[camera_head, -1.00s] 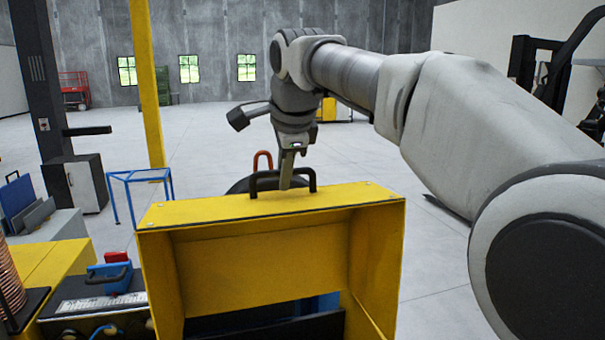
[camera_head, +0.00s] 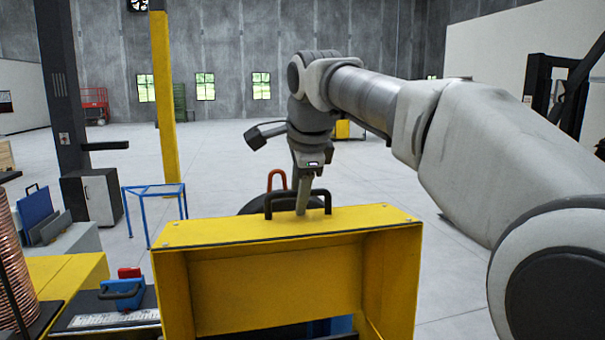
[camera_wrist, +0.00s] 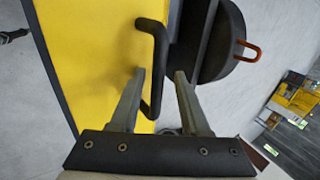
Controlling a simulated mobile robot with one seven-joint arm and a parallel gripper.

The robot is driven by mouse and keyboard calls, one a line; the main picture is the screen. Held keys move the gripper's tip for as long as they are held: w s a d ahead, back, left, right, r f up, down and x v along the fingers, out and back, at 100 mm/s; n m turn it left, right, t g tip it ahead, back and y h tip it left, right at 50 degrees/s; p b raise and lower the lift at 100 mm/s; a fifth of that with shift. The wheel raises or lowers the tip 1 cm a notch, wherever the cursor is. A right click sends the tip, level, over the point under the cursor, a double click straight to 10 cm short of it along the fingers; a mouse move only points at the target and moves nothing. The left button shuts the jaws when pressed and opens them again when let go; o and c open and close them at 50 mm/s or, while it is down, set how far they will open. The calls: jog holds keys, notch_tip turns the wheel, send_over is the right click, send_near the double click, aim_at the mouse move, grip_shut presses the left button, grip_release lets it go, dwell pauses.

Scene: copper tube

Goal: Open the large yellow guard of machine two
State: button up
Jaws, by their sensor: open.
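The large yellow guard (camera_head: 280,286) stands in front of me in the head view, a box shape with its hollow side towards the camera. A black bar handle (camera_head: 285,196) is fixed on its top. My gripper (camera_head: 302,210) points down at this handle, its near finger in front of the bar. In the wrist view the guard (camera_wrist: 95,60) fills the upper left. My gripper (camera_wrist: 160,74) is open there, with the handle (camera_wrist: 158,60) running between its two fingers. I cannot tell whether either finger touches the bar.
A black round part with an orange-red loop (camera_head: 276,180) is behind the guard. A yellow post (camera_head: 165,95) and blue frame stand (camera_head: 155,205) are beyond.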

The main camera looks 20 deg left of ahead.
jog(key=v, duration=1.7)
jog(key=shift+r, duration=0.1)
jog(key=s+d+f+n+h+b, duration=0.3)
jog(key=d+f+n, duration=0.4)
jog(key=d+f, duration=1)
jog(key=s+d+f+n+b, duration=0.2)
jog(key=s+d+f, duration=0.4)
jog(key=f, duration=0.5)
jog(key=s+d+f+n+b, duration=0.2)
jog(key=s+d+f, duration=0.5)
jog(key=f, duration=0.4)
jog(key=shift+d+f+t, duration=0.3)
jog(key=shift+d+f, duration=0.05)
jog(key=shift+d, duration=0.3)
jog(key=shift+a, duration=0.1)
